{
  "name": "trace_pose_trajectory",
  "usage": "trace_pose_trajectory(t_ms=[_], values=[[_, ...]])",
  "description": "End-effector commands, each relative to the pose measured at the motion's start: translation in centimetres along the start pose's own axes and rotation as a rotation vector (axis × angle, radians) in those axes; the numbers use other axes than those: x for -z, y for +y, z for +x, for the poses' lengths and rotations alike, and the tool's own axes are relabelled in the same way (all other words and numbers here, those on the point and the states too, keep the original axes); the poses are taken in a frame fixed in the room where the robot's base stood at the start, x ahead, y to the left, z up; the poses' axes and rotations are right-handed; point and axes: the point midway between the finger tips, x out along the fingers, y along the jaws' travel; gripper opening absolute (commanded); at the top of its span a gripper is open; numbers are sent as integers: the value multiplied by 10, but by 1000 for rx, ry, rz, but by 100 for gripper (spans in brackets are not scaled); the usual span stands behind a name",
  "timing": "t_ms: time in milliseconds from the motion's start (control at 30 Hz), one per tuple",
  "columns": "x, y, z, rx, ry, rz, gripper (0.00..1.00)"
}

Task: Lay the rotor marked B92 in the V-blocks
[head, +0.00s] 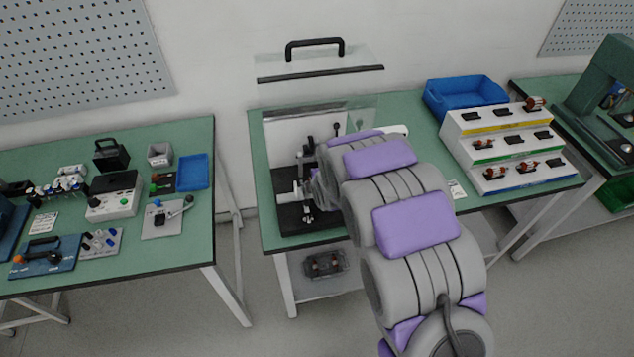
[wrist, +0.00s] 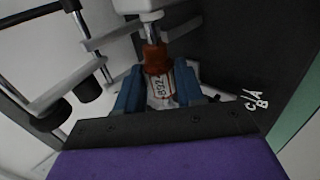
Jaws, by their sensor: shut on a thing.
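The rotor marked B92 (wrist: 156,62) shows in the wrist view, with a copper-orange part, a bright metal shaft and a white label. My gripper (wrist: 160,90) is shut on it, one blue finger on each side of the labelled body. The shaft points up the picture toward a pale block (wrist: 143,6) of the test fixture. In the head view my arm reaches over the fixture (head: 292,218) on the middle table, with its dark base and metal posts. The V-blocks are not clear in either view. I cannot tell whether the rotor touches them.
A clear cover with a black handle (head: 315,46) stands raised over the fixture. Black-ended rods (wrist: 82,85) stand left of my gripper in the wrist view. A stepped rack (head: 470,128) with several rotors and a blue bin (head: 465,98) are to the right.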

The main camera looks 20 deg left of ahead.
Motion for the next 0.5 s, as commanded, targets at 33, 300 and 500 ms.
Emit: trace_pose_trajectory(t_ms=[33, 300, 500], values=[[0, 0, 0, -1, 0, 0, 0], [2, 0, 3, -2, 0, 0, 0], [4, -1, 5, -2, 0, 0, 0]])
